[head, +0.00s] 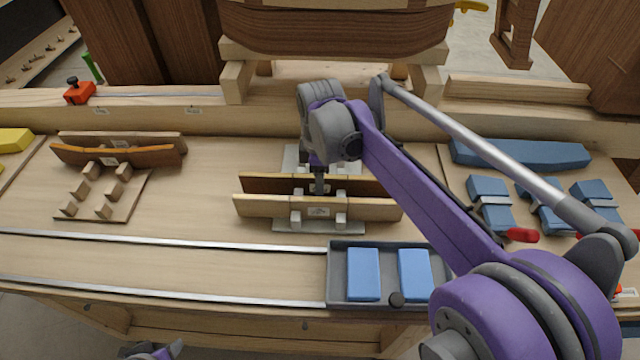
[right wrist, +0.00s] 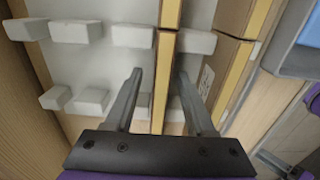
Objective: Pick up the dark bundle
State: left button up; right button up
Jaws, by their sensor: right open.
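The dark bundle (head: 275,183), a long dark-brown strip with a lighter top edge, stands on edge in the grey slotted rack (head: 305,228) at mid-table. A lighter brown bundle (head: 265,206) with a label stands just in front of it. My right gripper (head: 319,186) reaches down over the rack from above. In the right wrist view my right gripper (right wrist: 160,80) is open, with one finger on each side of a brown strip with a yellow edge (right wrist: 164,70), probably the dark bundle. I cannot tell whether the fingers touch it.
A grey tray (head: 336,290) with two blue blocks lies in front of the rack. A wooden pegged stand (head: 130,200) with curved strips is at left. Blue blocks (head: 487,188) and clamps with red handles lie at right. Metal rails (head: 160,238) run along the front.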

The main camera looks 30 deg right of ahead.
jog(key=shift+f, duration=0.1)
grip_shut()
dwell(1.3)
